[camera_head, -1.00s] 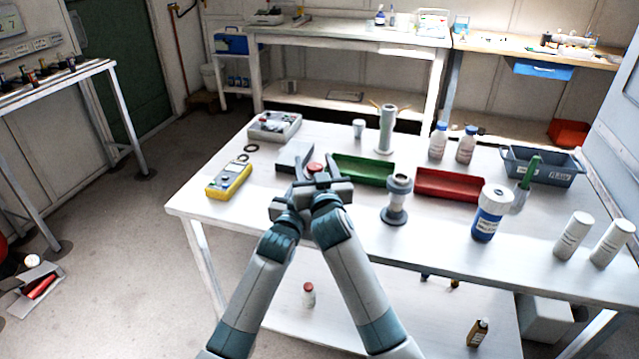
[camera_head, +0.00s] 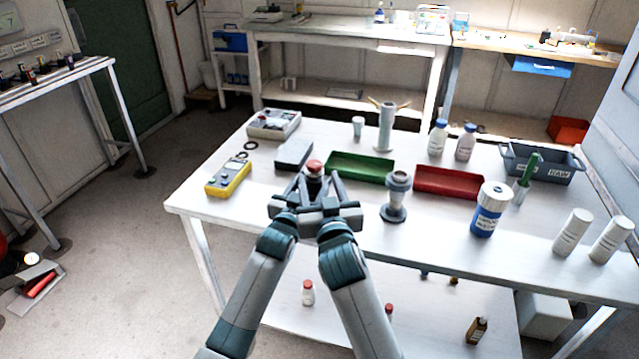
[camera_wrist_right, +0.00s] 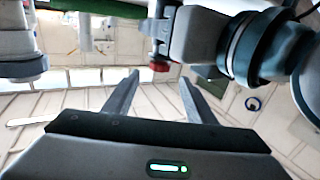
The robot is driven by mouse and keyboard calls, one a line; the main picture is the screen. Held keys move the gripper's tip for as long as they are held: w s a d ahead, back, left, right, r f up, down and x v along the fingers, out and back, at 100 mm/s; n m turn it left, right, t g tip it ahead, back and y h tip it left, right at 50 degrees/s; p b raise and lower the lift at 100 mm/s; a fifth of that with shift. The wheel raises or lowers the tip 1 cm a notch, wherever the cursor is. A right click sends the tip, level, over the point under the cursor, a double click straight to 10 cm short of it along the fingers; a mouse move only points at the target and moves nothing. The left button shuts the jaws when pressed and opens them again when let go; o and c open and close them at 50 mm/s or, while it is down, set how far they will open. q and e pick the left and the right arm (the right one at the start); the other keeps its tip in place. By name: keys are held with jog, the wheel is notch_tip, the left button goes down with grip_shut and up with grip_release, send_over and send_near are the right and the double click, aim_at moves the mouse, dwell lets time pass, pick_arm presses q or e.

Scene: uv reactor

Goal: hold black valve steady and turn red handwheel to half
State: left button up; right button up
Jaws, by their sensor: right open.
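The red handwheel (camera_head: 315,166) sits on top of the black valve (camera_head: 314,186), at the table's near side in the head view. My left gripper (camera_head: 298,186) is at the valve's left side; I cannot tell whether its fingers are closed on it. My right gripper (camera_head: 336,187) is at the right side, open, with its fingers up beside the valve. In the right wrist view the open fingers (camera_wrist_right: 160,78) point towards the red handwheel (camera_wrist_right: 159,67), which shows between and beyond their tips. The valve's lower part is hidden behind my grippers in the head view.
A green tray (camera_head: 360,154) and a grey flanged fitting (camera_head: 396,195) stand right of the valve. A red tray (camera_head: 449,168) is farther right. The table's front left is bare.

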aim_at(319, 168)
jog(key=shift+w+r, duration=0.1)
jog(key=shift+w+d+f+n+g+y, duration=0.15)
jog(key=shift+d+n+g+y, duration=0.3)
jog(key=shift+n+y, duration=0.5)
jog(key=shift+w+d+n+g+y, duration=0.2)
jog(key=shift+d+n+g+y, duration=0.3)
jog(key=shift+y, duration=0.75)
jog(key=shift+w+d+f+n+g+y, duration=0.2)
jog(key=shift+d+n+y, duration=0.4)
jog(key=shift+n+y, duration=0.4)
jog(key=shift+r, duration=0.15)
jog(key=x, duration=1.2)
jog(key=shift+s+a, duration=0.1)
jog(key=c, duration=1.1)
jog(key=shift+o, duration=0.2)
